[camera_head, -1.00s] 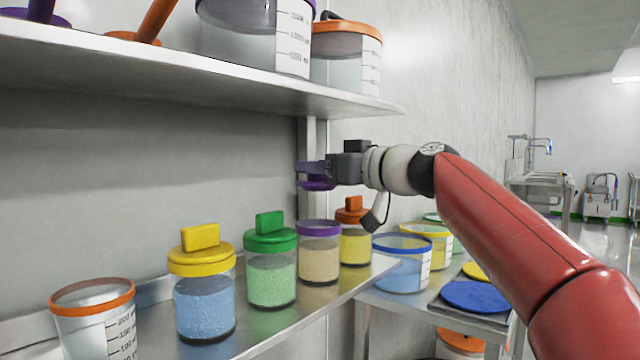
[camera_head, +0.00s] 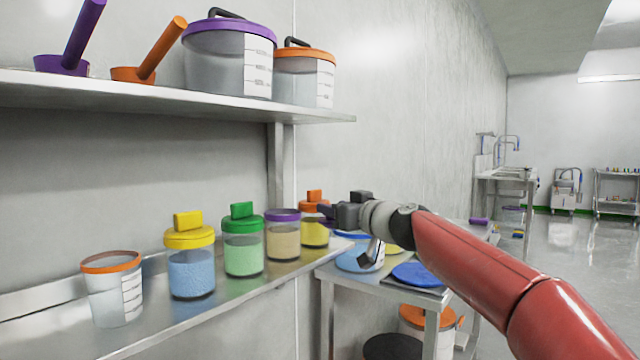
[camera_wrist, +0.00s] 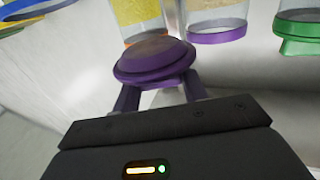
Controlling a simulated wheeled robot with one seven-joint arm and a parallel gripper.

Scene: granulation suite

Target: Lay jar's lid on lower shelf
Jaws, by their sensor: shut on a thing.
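My gripper (camera_head: 330,214) is shut on the purple lid (camera_wrist: 155,62), which shows clearly in the wrist view and mostly hides behind the gripper in the head view. The lid is in the air near the orange-lidded jar (camera_head: 315,235), at about its lid height. I cannot tell whether they touch. The open jar with the purple rim (camera_head: 283,240) holds beige granules and stands on the lower shelf (camera_head: 150,330); its purple rim also shows in the wrist view (camera_wrist: 217,36).
Green-lidded (camera_head: 243,245) and yellow-lidded (camera_head: 190,265) jars and an open orange-rimmed container (camera_head: 113,290) stand along the lower shelf. The upper shelf (camera_head: 180,104) overhangs it. A side table at right holds a blue-rimmed container (camera_head: 358,258) and a blue lid (camera_head: 418,274). Front shelf strip looks bare.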

